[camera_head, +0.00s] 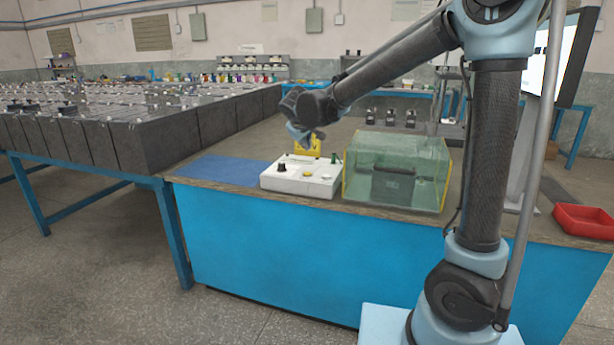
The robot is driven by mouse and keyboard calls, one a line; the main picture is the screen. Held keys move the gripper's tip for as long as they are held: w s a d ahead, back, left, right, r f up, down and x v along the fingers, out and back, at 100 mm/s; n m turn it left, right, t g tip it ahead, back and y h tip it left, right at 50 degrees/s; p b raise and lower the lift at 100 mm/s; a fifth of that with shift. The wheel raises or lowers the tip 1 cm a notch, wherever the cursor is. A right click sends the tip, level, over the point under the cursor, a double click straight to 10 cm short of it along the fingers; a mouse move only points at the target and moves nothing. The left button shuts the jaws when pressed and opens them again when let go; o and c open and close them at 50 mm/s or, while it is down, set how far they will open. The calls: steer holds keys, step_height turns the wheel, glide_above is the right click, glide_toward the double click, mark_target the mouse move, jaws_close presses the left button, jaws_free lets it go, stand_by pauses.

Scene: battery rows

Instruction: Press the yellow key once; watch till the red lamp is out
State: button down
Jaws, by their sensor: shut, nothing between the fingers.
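A white control box (285,181) stands on the bench. A black knob (282,166) is at its left and a small round yellow key (307,175) is near its middle. A small dark green part (334,158) stands at its right back edge. I cannot make out a lit red lamp on the box. My gripper (308,143) is shut and empty, small in view, above the back of the box and apart from the yellow key. A larger yellow object (308,150) shows just under and behind it; their exact relation is unclear.
A clear greenish case with yellow edges (424,157) stands close to the box's right, with a dark block (393,186) inside. A blue mat (222,170) lies left. A red tray (584,220) is far right. Battery rows (150,140) fill the left tables.

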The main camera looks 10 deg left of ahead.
mark_target(305, 173)
steer(key=shift+f, duration=3.8)
steer(key=shift+s+f, duration=0.1)
steer(key=shift+f, duration=0.65)
steer(key=shift+r, duration=0.8)
steer(key=shift+r, duration=0.1)
steer(key=shift+r, duration=2.4)
